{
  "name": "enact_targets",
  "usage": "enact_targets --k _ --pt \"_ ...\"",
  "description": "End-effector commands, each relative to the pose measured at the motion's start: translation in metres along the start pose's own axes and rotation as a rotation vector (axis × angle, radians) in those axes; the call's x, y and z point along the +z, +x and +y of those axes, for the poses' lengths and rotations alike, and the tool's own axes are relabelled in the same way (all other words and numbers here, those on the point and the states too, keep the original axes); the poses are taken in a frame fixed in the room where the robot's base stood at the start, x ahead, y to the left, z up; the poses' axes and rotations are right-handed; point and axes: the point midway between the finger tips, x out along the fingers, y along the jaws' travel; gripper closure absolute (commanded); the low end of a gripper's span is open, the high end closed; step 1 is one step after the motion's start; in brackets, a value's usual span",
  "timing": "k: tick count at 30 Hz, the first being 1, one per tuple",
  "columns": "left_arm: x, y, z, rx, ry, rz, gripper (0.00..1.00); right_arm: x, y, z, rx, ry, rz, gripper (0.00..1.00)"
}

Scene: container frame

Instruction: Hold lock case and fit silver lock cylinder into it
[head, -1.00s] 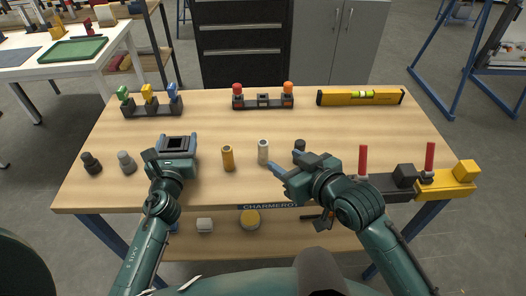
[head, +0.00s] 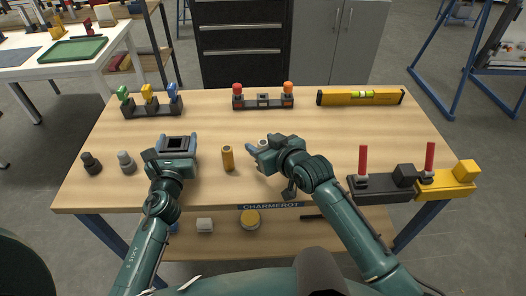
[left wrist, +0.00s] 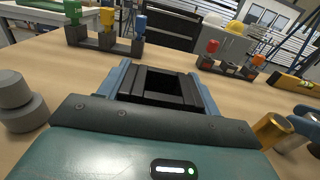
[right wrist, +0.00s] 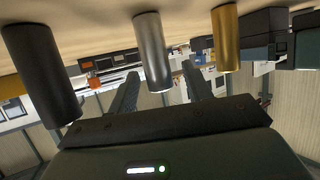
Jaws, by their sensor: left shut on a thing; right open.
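My left gripper (head: 176,150) is shut on the dark lock case (left wrist: 160,84), whose square opening faces up above the table's left half. The silver lock cylinder (right wrist: 153,50) stands upright on the table; in the right wrist view it shows between the finger lines of my open right gripper (right wrist: 160,85). In the head view my right gripper (head: 258,148) is low beside the cylinder and hides most of it, with only its top (head: 263,142) showing. I cannot tell whether the fingers touch it.
A brass cylinder (head: 228,158) stands close left of my right gripper. A black cylinder (right wrist: 40,75) stands on its other side, hidden in the head view. Dark and grey knobbed pieces (head: 126,162) stand far left. Racks (head: 262,102) and a yellow level (head: 360,97) line the back.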

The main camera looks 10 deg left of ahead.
Motion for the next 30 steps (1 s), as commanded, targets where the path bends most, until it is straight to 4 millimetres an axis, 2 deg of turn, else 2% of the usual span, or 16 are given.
enact_targets --k 8,26,30 --pt "-0.0001 0.0 0.0 0.0 -0.001 0.0 0.73 0.0 0.0028 -0.0005 -0.001 0.0 0.001 0.5" --pt "-0.0002 0.0 0.0001 0.0 -0.001 0.0 0.73 0.0004 0.0025 -0.0003 0.0 0.0 0.0 0.99" --pt "-0.0001 0.0 0.0001 0.0 -0.001 0.0 0.73 -0.0007 0.0024 -0.0003 0.0 0.0 0.002 1.0"
